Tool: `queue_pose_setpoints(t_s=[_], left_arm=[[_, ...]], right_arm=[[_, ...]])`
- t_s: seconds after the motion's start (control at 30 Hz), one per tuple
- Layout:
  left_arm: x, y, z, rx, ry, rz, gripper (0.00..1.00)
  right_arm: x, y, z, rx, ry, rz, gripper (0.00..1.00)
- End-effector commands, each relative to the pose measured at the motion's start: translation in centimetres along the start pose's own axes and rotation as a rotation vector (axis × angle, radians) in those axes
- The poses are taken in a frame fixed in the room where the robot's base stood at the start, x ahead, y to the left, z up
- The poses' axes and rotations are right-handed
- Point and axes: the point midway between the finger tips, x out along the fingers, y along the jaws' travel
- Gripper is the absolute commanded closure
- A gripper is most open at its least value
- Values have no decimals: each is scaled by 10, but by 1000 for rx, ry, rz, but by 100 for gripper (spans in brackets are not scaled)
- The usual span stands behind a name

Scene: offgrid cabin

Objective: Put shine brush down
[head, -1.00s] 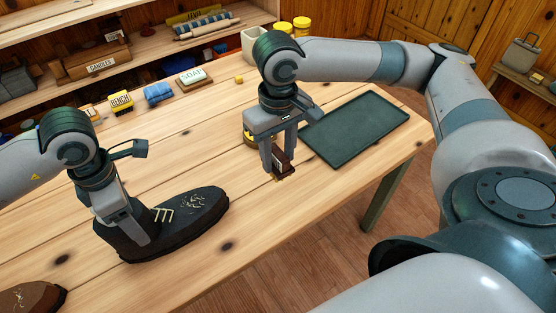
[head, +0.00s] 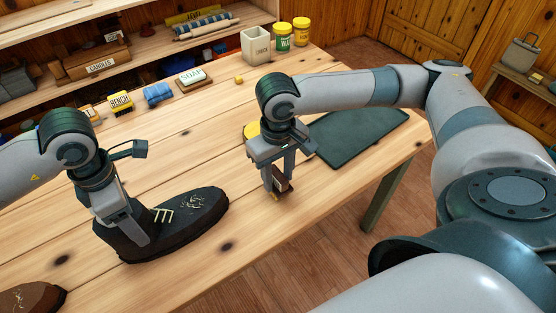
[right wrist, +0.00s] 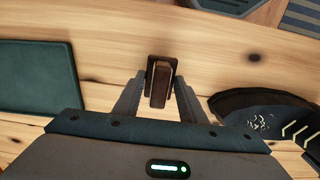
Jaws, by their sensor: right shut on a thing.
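The shine brush (head: 284,180) is a small dark brown block with a lighter strip. My right gripper (head: 278,183) is shut on it, over the right part of the wooden workbench (head: 215,215). In the right wrist view the brush (right wrist: 160,84) shows between the two fingers (right wrist: 160,95); I cannot tell whether it touches the bench. My left gripper (head: 136,225) is at the black boot (head: 190,215), with one finger against its side. The other finger is hidden, so its grip is unclear.
A dark green tray (head: 360,135) lies right of the brush. A yellow round tin (head: 251,130) is partly hidden behind my right gripper. Bare wood lies in front.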

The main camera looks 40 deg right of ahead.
Motion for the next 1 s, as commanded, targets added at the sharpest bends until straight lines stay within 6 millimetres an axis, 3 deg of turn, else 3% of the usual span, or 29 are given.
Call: queue_pose_setpoints(t_s=[0.13,0.57,0.6,0.67,1.0], left_arm=[[6,-4,0,3,3,-11,77],[6,-4,0,3,4,-11,77],[6,-4,0,2,4,-11,77],[6,-4,0,2,4,-11,77],[6,-3,0,2,4,-11,77]], right_arm=[[14,0,1,-1,-1,-1,81],[18,0,0,-1,0,-1,81],[18,0,0,-1,0,-1,58],[18,0,0,-1,0,0,44],[17,0,0,-1,0,0,44]])
